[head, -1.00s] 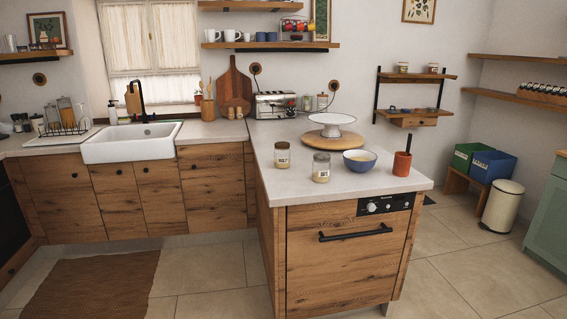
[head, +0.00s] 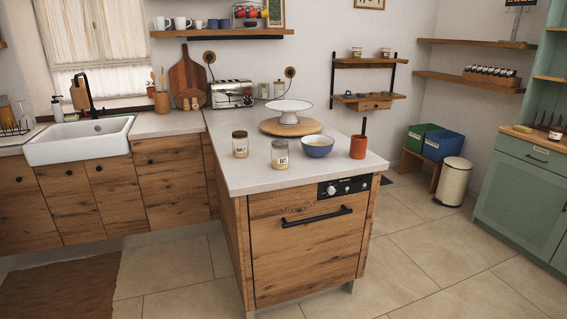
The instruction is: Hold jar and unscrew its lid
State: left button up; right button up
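Two glass jars with dark lids and pale contents stand upright on the peninsula counter. One jar (head: 240,145) is farther left. The other jar (head: 280,155) is a little nearer and to the right, with a label on its front. Both lids look closed. Smaller jars (head: 357,53) stand on the wall shelf, too small to make out well. I cannot tell which jar the task means. Neither of my grippers is in view.
The counter (head: 250,182) also holds a blue bowl (head: 318,146), a terracotta pot (head: 358,147) and a white stand (head: 288,108) on a round wooden board (head: 290,126). The tiled floor (head: 450,270) to the right is open, up to a green cabinet (head: 520,200).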

aim_at(240, 146)
jog(key=i+j+z, duration=0.15)
jog(key=i+j, duration=0.2)
jog(key=i+j+z, duration=0.15)
jog(key=i+j, duration=0.3)
jog(key=i+j+z, duration=0.15)
jog(key=i+j, duration=0.25)
jog(key=i+j+z, duration=0.15)
jog(key=i+j, duration=0.15)
jog(key=j, duration=0.3)
